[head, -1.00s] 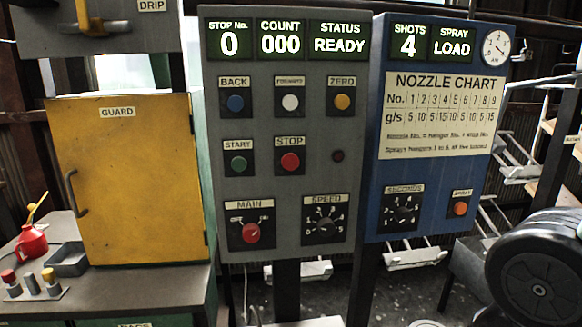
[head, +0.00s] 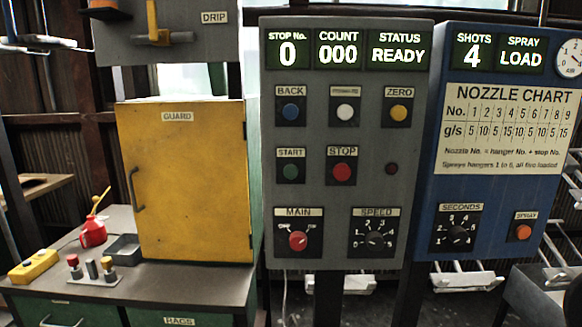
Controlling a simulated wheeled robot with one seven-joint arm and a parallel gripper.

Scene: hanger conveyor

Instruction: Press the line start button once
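The green start button (head: 290,171) sits on the grey control panel (head: 347,266) in the head view, under a START label and left of the red stop button (head: 342,172). The panel's displays (head: 346,50) read stop number 0, count 000 and status READY. Above the start button is a blue BACK button (head: 291,111). Below it is the red MAIN switch (head: 298,240). My gripper is not in view.
A blue spray panel (head: 480,195) stands close on the right, with an orange SPRAY button (head: 523,232). A yellow guard box (head: 190,185) stands on a bench at left, with a red oil can (head: 93,232). Nothing blocks the panel's front.

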